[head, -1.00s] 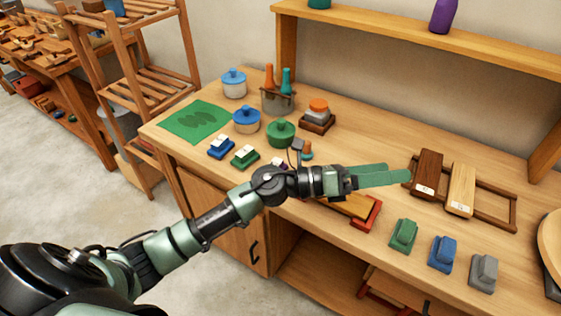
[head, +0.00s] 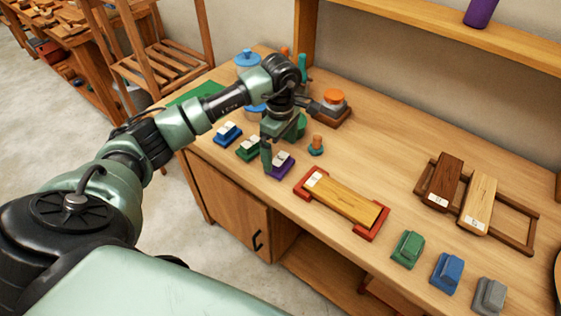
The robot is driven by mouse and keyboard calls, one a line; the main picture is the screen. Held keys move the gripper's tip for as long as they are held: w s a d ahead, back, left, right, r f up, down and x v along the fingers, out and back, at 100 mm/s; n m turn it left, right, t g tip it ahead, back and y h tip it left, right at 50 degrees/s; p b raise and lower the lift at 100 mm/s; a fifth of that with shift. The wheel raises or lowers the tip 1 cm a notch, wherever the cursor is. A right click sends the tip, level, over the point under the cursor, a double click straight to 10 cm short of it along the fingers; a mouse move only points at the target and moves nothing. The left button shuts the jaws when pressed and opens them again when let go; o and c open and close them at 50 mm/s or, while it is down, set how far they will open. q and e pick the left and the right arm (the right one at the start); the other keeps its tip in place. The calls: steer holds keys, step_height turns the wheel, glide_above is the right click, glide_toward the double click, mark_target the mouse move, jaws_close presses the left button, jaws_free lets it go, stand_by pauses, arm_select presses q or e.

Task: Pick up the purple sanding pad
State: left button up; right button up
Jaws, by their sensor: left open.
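The purple sanding pad (head: 282,167) sits on the bench top near its front edge, with a white label on its upper face. It is the rightmost in a row with a blue pad (head: 228,134) and a green pad (head: 250,148). My left gripper (head: 271,158) points down right at the purple pad, one green finger in front of the pad's left side. The gripper is open and holds nothing. The other finger is hard to make out, and I cannot tell whether the fingers touch the pad. My right gripper is out of view.
A red-ended wooden holder (head: 345,198) lies further right. Behind my gripper are pots, partly hidden, and an orange-topped stack (head: 333,104). Bench space right of the peg is clear.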

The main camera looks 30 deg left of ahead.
arm_select(q)
step_height(320, 180, down, 4)
steer(key=shift+r+p, duration=0.2)
steer(key=shift+p, duration=0.45)
steer(key=shift+f, duration=0.25)
steer(key=c, duration=1.5)
steer(key=shift+o, duration=0.2)
steer(key=shift+r, duration=0.1)
step_height(320, 180, up, 14)
steer(key=b, duration=0.4)
step_height(320, 180, up, 6)
steer(key=p, duration=0.1)
glide_above(280, 158)
